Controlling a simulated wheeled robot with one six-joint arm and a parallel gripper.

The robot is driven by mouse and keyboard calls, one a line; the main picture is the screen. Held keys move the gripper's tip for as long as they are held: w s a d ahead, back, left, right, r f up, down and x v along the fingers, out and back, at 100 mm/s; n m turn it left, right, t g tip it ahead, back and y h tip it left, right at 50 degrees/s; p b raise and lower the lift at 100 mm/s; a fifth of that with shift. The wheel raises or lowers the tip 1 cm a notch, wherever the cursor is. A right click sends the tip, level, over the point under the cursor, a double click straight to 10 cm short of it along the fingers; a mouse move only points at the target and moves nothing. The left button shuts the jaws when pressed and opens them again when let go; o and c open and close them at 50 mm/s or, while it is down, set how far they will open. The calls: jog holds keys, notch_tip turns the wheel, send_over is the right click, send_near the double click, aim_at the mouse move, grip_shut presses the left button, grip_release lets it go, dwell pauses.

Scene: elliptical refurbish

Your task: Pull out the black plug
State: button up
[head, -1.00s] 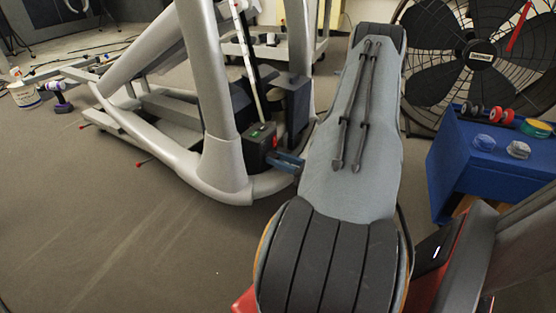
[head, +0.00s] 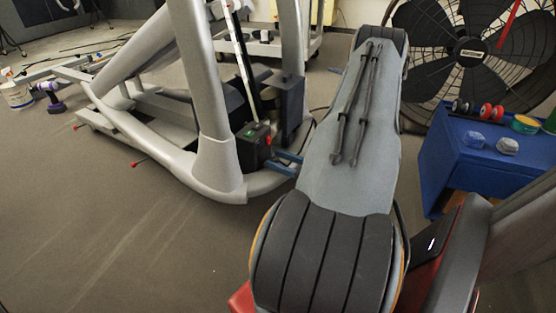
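A small black box (head: 252,148) with a green light on top and a red part at its right edge stands at the foot of the elliptical machine's grey frame (head: 218,165). My gripper (head: 278,161) reaches in from the right, mostly hidden behind my large grey arm link. Its two blue fingers point left toward the box's right side, with a gap between them. Their tips are at or very near the box. I cannot make out the black plug; the spot between the fingertips and the box is too small and dark to tell.
A blue cabinet (head: 473,150) with small dumbbells (head: 484,111) stands on the right, before a large black fan (head: 470,55). A purple drill (head: 54,101) and a white tub (head: 18,96) lie at the far left. The floor at lower left is clear.

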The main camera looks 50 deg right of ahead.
jog(key=shift+a, duration=0.1)
jog(key=p+v, duration=0.3)
jog(key=v, duration=0.4)
jog(key=shift+s, duration=0.3)
dwell(0.4)
